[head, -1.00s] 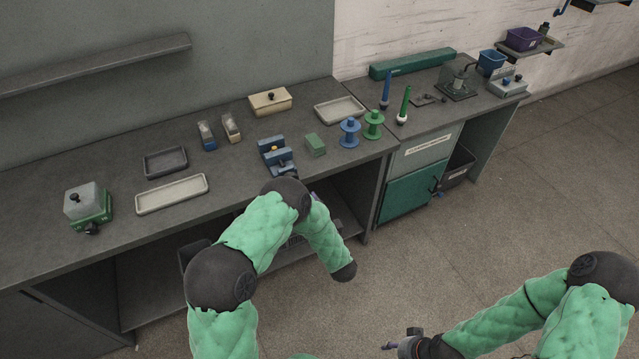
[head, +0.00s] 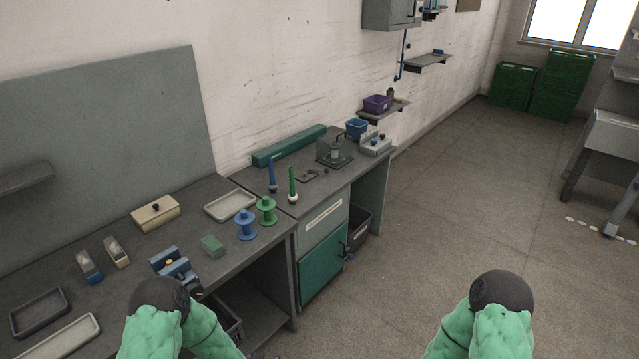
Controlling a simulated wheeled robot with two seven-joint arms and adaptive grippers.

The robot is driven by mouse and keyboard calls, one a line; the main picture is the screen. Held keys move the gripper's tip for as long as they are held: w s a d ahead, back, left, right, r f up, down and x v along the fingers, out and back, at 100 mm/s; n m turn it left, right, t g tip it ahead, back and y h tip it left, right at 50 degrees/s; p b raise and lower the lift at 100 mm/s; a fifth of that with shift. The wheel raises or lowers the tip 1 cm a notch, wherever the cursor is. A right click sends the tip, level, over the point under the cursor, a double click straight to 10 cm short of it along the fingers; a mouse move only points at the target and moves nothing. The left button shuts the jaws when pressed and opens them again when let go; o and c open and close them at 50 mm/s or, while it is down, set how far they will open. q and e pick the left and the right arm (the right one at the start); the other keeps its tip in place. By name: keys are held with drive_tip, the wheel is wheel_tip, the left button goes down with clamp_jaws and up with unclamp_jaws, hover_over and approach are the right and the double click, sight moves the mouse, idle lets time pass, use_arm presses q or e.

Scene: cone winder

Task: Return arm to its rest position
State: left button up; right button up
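My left arm (head: 165,320), in a green quilted cover with a dark joint, comes in at the bottom left in front of the workbench. Its gripper is outside the picture. My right arm (head: 488,330), with the same cover and dark joint, stands at the bottom right over open floor. Its gripper is also outside the picture. Neither visible arm part shows any clear contact with the furniture.
The grey workbench (head: 120,203) holds trays, a blue spool (head: 246,225), a green spool (head: 267,211) and small blocks. A green cabinet door (head: 322,270) is below. Green crates (head: 563,87) stand far back. The floor (head: 440,210) at centre right is clear.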

use_arm(q)
drive_tip(key=s+d+n+g+h, duration=0.2)
drive_tip(key=s+d+n+g, duration=0.1)
drive_tip(key=s, duration=0.7)
drive_tip(key=s+d+f+n+g+h, duration=0.1)
drive_tip(key=s+d+n+g+h, duration=0.2)
drive_tip(key=s, duration=0.6)
drive_tip(key=shift+s+d+n+g, duration=0.35)
drive_tip(key=shift+d+n+g, duration=0.4)
drive_tip(key=shift+n+g, duration=0.05)
